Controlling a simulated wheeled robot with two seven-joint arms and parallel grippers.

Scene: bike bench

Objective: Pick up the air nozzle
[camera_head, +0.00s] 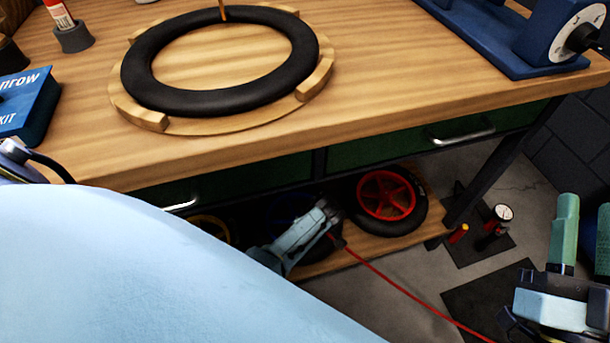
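My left gripper (322,212) is pale blue-grey and reaches down in front of the lower shelf, partly behind my own large pale arm link. A red hose (392,281) ends at a small dark piece (339,241) against the gripper's right side. This dark piece appears to be the air nozzle, mostly hidden. I cannot tell whether the fingers are closed on it or only beside it. My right gripper (585,205) is at the lower right edge. Its two green fingers point up with a gap between them, empty, well away from the hose end.
A black tyre (145,72) lies on a round wooden holder on the bench (400,95). A blue box (38,110) and blue stand (470,35) flank it. Below, a red-rimmed wheel (385,195) rests on the shelf (385,244). A gauge (503,212) stands near a table leg.

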